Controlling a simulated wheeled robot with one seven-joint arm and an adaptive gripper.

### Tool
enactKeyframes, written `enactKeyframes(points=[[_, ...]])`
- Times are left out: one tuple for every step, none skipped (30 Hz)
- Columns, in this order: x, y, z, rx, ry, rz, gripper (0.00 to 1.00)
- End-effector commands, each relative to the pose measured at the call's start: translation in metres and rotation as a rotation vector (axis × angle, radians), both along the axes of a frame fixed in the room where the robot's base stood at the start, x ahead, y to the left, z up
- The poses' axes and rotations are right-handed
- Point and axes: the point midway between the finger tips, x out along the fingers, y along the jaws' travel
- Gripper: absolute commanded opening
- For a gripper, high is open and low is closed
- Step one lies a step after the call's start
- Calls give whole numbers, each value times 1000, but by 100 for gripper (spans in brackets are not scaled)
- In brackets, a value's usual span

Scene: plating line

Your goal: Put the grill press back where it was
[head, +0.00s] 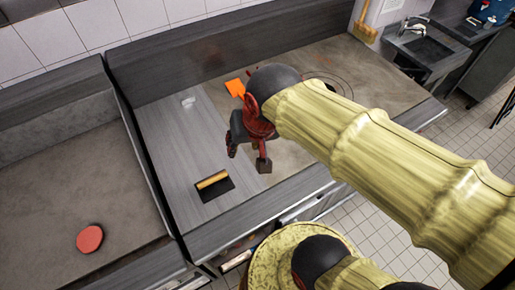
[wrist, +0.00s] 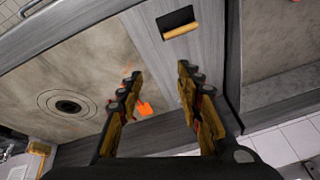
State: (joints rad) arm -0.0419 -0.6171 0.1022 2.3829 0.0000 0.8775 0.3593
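The grill press (head: 213,186), a dark flat plate with a yellow-tan handle, lies on the grey strip of the counter near its front edge. It also shows at the top of the wrist view (wrist: 181,24). My gripper (head: 248,159) is above the counter, to the right of the press and apart from it. In the wrist view my gripper (wrist: 160,73) has its two fingers spread, with nothing between them. Which spot the press came from cannot be told from these frames.
An orange square (head: 235,88) lies at the back of the counter. A small pale object (head: 188,101) lies on the grey strip. A round red piece (head: 89,239) lies on the left counter (head: 50,165). A ringed round fixture (wrist: 68,105) is set in the brownish surface.

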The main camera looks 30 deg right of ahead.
Motion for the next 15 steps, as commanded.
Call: enactKeyframes(points=[[-12, -4, 7, -33, -31, 64, 36], [-18, -6, 9, -53, -45, 104, 36], [-25, -8, 12, -78, -59, 151, 36], [-29, -9, 14, -96, -70, 182, 36], [-32, -10, 15, -110, -78, 207, 36], [-36, -11, 16, -126, -86, 235, 36], [-38, -12, 17, -135, -91, 252, 36], [-39, -13, 17, -142, -95, 264, 36], [-41, -13, 17, -149, -97, 275, 36], [-42, -13, 17, -152, -98, 280, 36], [-42, -13, 17, -153, -98, 283, 36], [-42, -13, 17, -154, -98, 285, 36], [-42, -13, 17, -154, -98, 285, 36], [-42, -13, 17, -154, -98, 285, 36], [-42, -13, 17, -154, -98, 285, 36]])
